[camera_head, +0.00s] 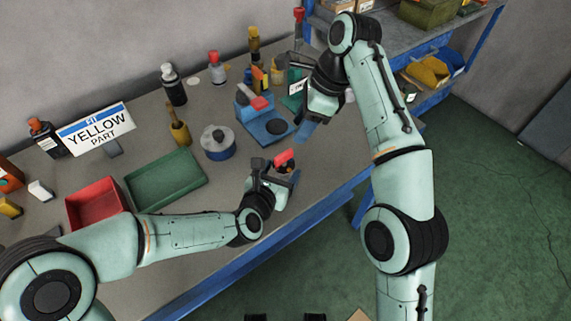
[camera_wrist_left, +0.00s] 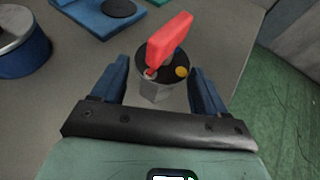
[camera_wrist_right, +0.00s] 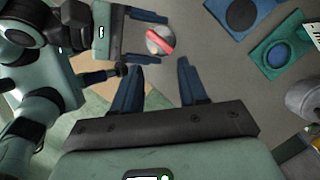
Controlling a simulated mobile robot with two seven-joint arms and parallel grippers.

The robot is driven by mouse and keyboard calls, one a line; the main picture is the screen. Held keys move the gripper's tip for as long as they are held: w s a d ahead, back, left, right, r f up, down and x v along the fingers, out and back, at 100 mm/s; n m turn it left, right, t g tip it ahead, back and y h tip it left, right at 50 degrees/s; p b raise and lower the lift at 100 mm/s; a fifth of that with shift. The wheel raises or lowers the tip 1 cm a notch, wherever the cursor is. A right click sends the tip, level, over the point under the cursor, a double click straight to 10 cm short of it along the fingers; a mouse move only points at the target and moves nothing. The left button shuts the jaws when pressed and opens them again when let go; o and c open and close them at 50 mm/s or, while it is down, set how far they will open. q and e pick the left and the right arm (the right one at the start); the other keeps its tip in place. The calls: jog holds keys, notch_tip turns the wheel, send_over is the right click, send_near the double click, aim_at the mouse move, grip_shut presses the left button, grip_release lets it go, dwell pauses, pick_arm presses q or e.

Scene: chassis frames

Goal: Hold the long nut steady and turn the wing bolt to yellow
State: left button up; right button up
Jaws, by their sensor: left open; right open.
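A red wing bolt (camera_head: 284,155) stands on top of a grey long nut (camera_wrist_left: 151,90) on the bench. A black disc under the wing carries a yellow dot (camera_wrist_left: 181,72), and the red wing lies to the left of that dot in the left wrist view. My left gripper (camera_head: 281,178) is open, with one blue finger on each side of the nut. My right gripper (camera_head: 303,133) is open and empty, up and to the right of the bolt in the head view. In the right wrist view the bolt (camera_wrist_right: 160,41) is ahead, beyond its fingers (camera_wrist_right: 158,84).
A blue fixture (camera_head: 262,125) and a round grey-and-blue container (camera_head: 218,143) stand behind the nut. Red (camera_head: 92,203) and green (camera_head: 165,179) trays lie at left. A sign (camera_head: 95,130) reads "FIT YELLOW PART". The bench's blue front edge (camera_head: 230,262) is close.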

aim_at(285, 166)
pick_arm(q)
jog(key=shift+x, duration=1.8)
